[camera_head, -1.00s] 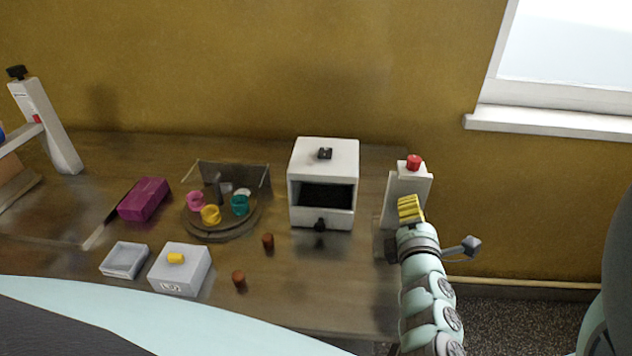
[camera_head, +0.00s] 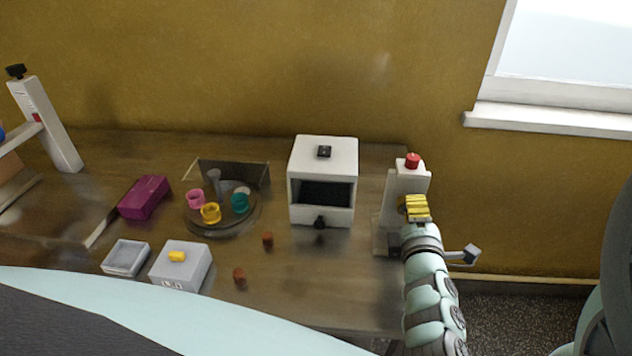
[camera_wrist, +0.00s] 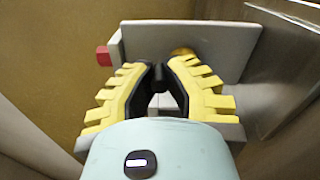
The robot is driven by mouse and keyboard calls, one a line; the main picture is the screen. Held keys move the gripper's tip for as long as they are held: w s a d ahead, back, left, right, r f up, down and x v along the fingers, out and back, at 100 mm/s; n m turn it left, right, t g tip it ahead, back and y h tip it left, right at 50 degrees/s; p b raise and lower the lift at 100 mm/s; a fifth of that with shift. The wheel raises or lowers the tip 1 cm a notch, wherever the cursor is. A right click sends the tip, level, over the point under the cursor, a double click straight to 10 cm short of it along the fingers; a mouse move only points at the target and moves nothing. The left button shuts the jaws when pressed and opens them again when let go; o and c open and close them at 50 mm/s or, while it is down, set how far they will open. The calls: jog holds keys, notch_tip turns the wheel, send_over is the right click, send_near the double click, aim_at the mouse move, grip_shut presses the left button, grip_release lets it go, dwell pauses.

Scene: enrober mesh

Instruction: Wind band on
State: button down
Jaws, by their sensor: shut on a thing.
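A grey-white upright unit with a red button (camera_head: 412,161) on top stands at the right end of the table; its plate (camera_head: 404,182) is also in the wrist view (camera_wrist: 222,42), with the red button (camera_wrist: 103,56) at left. My gripper (camera_head: 416,203) with yellow ribbed fingers is up against the front of this unit. In the wrist view my gripper (camera_wrist: 163,68) is closed in on a small part of the unit, mostly hidden by the fingers. A brownish-yellow round piece (camera_wrist: 183,51) shows just beyond the right fingertip. No band can be made out.
A white open-fronted box machine (camera_head: 323,150) stands left of the unit. Further left are a round tray (camera_head: 222,232) with coloured cups, a magenta box (camera_head: 144,197), a grey dish (camera_head: 126,258) and a grey box (camera_head: 182,270). Two brown pieces (camera_head: 267,238) lie between.

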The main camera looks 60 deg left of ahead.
jog(key=m+p, duration=0.1)
jog(key=m, duration=0.2)
jog(key=w+d+f+m+p, duration=0.1)
jog(key=m, duration=0.3)
jog(key=m+p, duration=0.1)
jog(key=m, duration=0.2)
jog(key=shift+w+d+f+m, duration=0.15)
jog(key=shift+w+f+m, duration=0.1)
jog(key=shift+f+m, duration=0.15)
jog(key=shift+f+m+p, duration=0.35)
jog(key=shift+m, duration=0.85)
jog(key=shift+f+m, duration=0.1)
jog(key=shift+m, duration=0.2)
jog(key=c, duration=0.9)
grip_release()
jog(key=shift+c, duration=0.2)
